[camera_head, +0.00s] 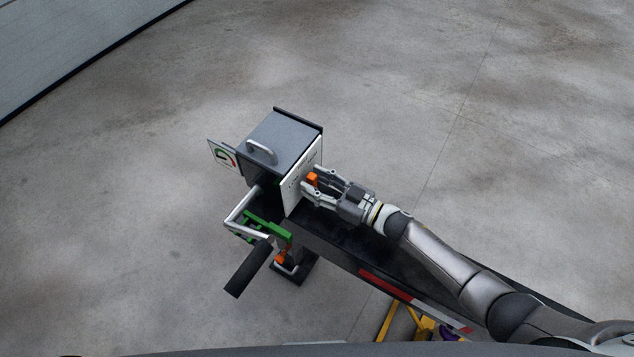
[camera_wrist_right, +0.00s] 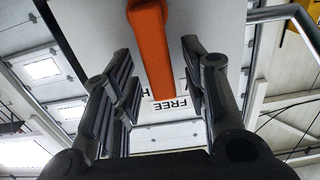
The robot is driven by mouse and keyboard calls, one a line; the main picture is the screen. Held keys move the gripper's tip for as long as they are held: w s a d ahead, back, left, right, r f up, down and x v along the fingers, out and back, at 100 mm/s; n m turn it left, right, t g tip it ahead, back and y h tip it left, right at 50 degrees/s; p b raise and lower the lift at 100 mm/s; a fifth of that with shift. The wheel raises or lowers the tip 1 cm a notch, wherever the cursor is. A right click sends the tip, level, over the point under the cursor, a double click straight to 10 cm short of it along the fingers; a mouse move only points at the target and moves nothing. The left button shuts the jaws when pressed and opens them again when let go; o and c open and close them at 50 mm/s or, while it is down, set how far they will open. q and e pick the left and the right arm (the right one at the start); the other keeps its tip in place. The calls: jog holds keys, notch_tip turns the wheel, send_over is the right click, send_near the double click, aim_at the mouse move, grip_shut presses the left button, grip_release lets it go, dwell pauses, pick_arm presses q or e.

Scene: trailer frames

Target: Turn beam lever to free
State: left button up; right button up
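The orange beam lever (camera_head: 313,180) is on the white panel (camera_head: 293,191) on the side of a grey box. In the right wrist view the lever (camera_wrist_right: 152,50) hangs between my fingers, its lower end above the word FREE; other lettering is partly hidden. My right gripper (camera_head: 307,183) is at the panel with its fingers spread on either side of the lever. In the right wrist view the gripper (camera_wrist_right: 157,75) shows gaps between both fingers and the lever. My left gripper is out of view.
The grey box (camera_head: 272,143) has a handle on top and a small gauge plate (camera_head: 223,156) at its left. A crank with a black grip (camera_head: 248,270) and a green bracket (camera_head: 265,229) stick out in front. A dark beam (camera_head: 345,245) runs below my right arm. Open concrete floor surrounds it.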

jog(key=shift+d, duration=0.15)
jog(key=v, duration=1.1)
jog(key=shift+s+d, duration=0.25)
jog(key=shift+d, duration=0.05)
